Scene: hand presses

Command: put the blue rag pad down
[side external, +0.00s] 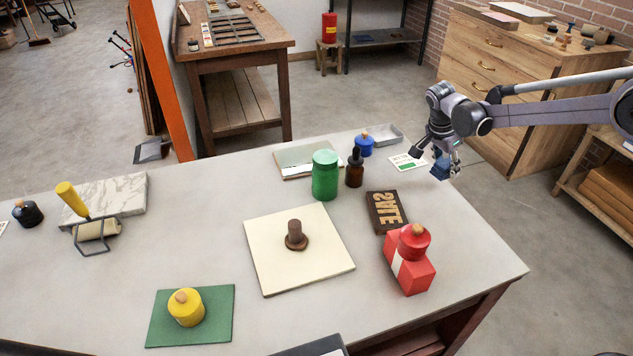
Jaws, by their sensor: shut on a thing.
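The blue rag pad (440,168) is a small dark blue piece between the fingers of my gripper (443,172). My gripper is shut on it near the right rear edge of the grey table (480,262). I cannot tell how far the pad is above the table or whether it is past the edge. A white and green card (407,162) lies on the table just left of the gripper.
A metal tray (382,135), blue jar (365,146), brown bottle (355,168) and green jar (325,176) stand left of my gripper. A dark lettered block (386,212) and red box (408,266) are nearer the front. Bare table lies right of the lettered block.

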